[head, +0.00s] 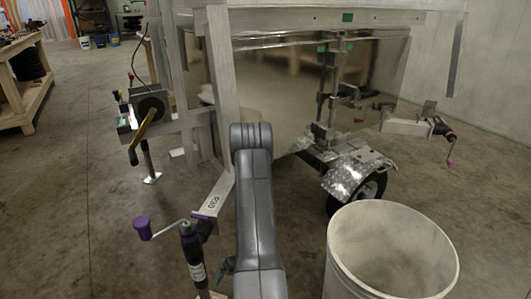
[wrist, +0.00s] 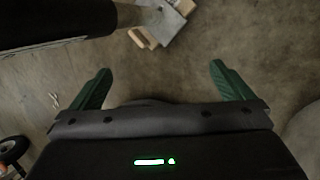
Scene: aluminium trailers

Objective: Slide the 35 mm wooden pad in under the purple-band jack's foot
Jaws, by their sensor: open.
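The purple-band jack (head: 193,255) stands in front of the trailer, left of my arm, with a purple crank knob (head: 142,228). In the wrist view its dark tube (wrist: 55,22) crosses the upper left, and a grey leg runs to a flat grey foot plate (wrist: 166,24). A tan wooden piece (wrist: 143,38) shows at the foot's near left edge; I cannot tell whether it lies under the foot or beside it, nor its thickness. My gripper (wrist: 160,82) is open and empty, its green fingers apart over the floor, short of the foot. In the head view my arm hides most of it.
A large white bucket (head: 340,255) stands right of my arm. The trailer's wheel (head: 370,190) and fender lie behind it. Another jack (head: 148,160) stands at the left, and a wooden workbench (head: 25,95) farther back. Bare concrete floor (head: 60,220) is clear at the left.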

